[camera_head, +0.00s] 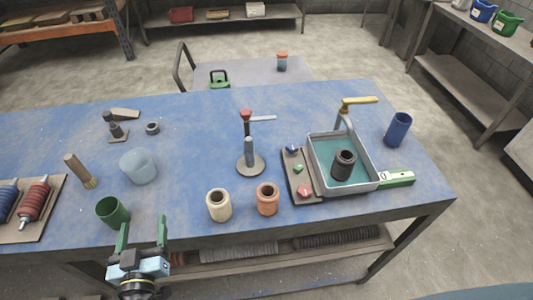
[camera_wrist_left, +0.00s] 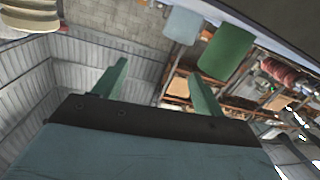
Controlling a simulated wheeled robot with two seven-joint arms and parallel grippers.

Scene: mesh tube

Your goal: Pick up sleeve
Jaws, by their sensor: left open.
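Several hollow cylinders that could be the sleeve stand on the blue table: a cream one (camera_head: 219,205) and an orange-brown one (camera_head: 267,199) near the front edge, a green one (camera_head: 113,211) to their left, and a dark one (camera_head: 343,164) in the tray. I cannot tell which is the sleeve. My left gripper (camera_head: 142,232) is open and empty at the front edge, right of and nearer than the green cylinder. In the left wrist view the gripper (camera_wrist_left: 158,82) has nothing between its fingers; the green cylinder (camera_wrist_left: 226,50) shows beyond them. My right gripper is not in view.
A metal post on a round base (camera_head: 250,162) is in the middle.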

